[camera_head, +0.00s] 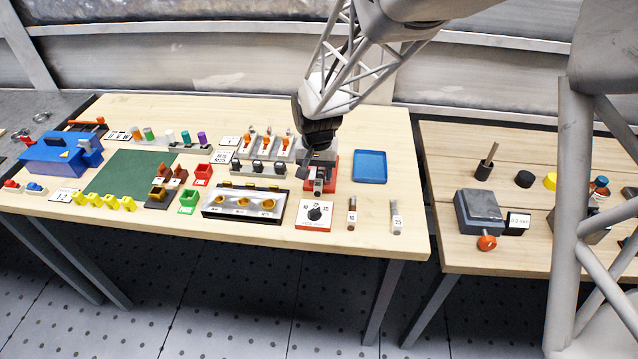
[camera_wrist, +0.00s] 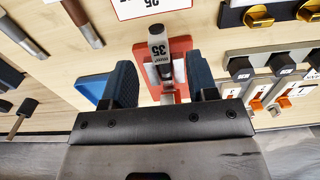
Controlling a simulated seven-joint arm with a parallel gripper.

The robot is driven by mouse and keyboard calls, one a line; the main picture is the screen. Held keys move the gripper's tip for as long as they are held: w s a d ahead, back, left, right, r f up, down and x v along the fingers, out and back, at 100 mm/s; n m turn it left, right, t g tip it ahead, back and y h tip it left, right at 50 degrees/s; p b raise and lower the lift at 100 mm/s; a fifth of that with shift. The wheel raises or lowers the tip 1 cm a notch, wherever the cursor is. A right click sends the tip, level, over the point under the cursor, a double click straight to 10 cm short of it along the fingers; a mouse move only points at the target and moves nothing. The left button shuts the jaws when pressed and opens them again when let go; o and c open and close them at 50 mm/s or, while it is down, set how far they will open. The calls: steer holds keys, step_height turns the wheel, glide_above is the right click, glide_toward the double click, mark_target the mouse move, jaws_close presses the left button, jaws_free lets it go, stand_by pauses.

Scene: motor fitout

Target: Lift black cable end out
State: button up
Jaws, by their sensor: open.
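The cable end (camera_wrist: 158,48), a light grey piece with a black band marked 35, stands out of the red-based fixture (camera_wrist: 181,52) in the wrist view. In the head view the fixture (camera_head: 331,178) sits near the table's right middle, partly hidden by my arm. My gripper (camera_wrist: 163,84) is open, with one dark blue finger on each side of the cable end's line. Whether either finger touches it I cannot tell. In the head view my gripper (camera_head: 314,140) is dark and right above the back of the fixture.
A blue tray (camera_head: 370,167) lies right of the fixture. A dial plate (camera_head: 314,214) and two marked cable pieces (camera_head: 351,214) (camera_head: 396,217) lie in front. Left stand a terminal block (camera_head: 243,203) and a row of dark-fronted holders (camera_head: 258,166). Bare tabletop shows around the tray.

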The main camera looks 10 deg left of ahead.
mark_target(318, 187)
steer(key=shift+f, duration=0.15)
steer(key=shift+s+d+f, duration=0.1)
steer(key=shift+s+f, duration=0.05)
steer(key=shift+f, duration=1.1)
steer(key=shift+s+f, duration=0.15)
steer(key=shift+f, duration=1.05)
jaws_close()
steer(key=shift+s+r, duration=0.1)
steer(key=shift+r, duration=0.05)
steer(key=shift+s+r, duration=0.8)
steer(key=shift+s, duration=0.05)
steer(key=s+r, duration=0.6)
steer(key=s, duration=0.6)
